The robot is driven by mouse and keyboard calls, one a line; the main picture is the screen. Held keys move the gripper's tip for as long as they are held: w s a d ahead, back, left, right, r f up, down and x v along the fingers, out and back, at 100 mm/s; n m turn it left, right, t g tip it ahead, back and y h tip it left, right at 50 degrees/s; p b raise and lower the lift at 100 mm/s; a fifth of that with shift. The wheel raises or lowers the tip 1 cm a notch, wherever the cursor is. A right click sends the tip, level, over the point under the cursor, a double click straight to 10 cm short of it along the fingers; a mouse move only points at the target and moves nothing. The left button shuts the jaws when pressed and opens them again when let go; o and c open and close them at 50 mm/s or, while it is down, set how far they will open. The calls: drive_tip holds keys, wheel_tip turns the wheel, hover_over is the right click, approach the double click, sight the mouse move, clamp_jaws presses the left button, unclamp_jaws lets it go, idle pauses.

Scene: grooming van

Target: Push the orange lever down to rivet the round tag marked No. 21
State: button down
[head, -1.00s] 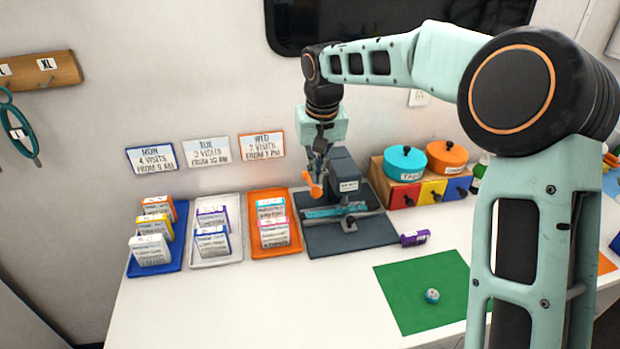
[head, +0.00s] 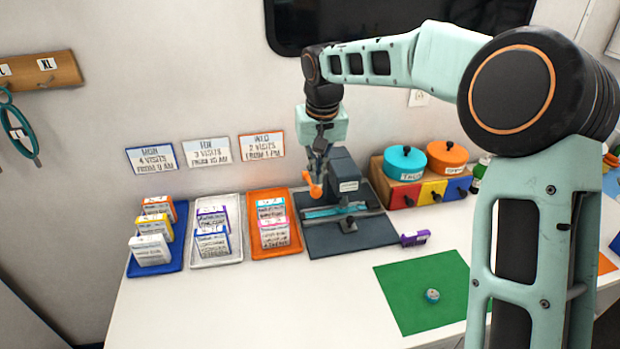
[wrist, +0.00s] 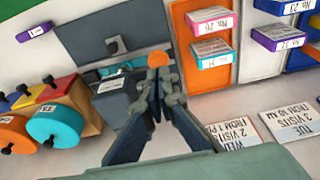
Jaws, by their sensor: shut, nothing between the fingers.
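The dark grey rivet press (head: 346,172) stands on a dark base plate (head: 335,243) at the back of the table. Its orange lever (head: 315,191) sticks out on the press's left side with the knob raised. A teal strip (head: 322,212) lies across the press bed; I cannot make out a tag marked No. 21 on it. My gripper (head: 319,165) is shut and empty, pointing down just above the orange knob. In the wrist view the fingertips (wrist: 158,78) are close to the orange knob (wrist: 159,60); I cannot tell whether they touch.
Blue, white and orange trays (head: 268,251) with labelled packs stand left of the press. Teal and orange pots (head: 405,160) sit on coloured drawers to the right. A purple item (head: 414,240) lies beside the base plate. A small round object (head: 432,296) sits on a green mat (head: 402,310).

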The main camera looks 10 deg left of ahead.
sight(317, 190)
drive_tip(key=shift+f+b, duration=2.35)
drive_tip(key=shift+f, duration=1.2)
wheel_tip(317, 190, up, 13)
drive_tip(key=p, duration=1)
drive_tip(key=shift+r, duration=0.15)
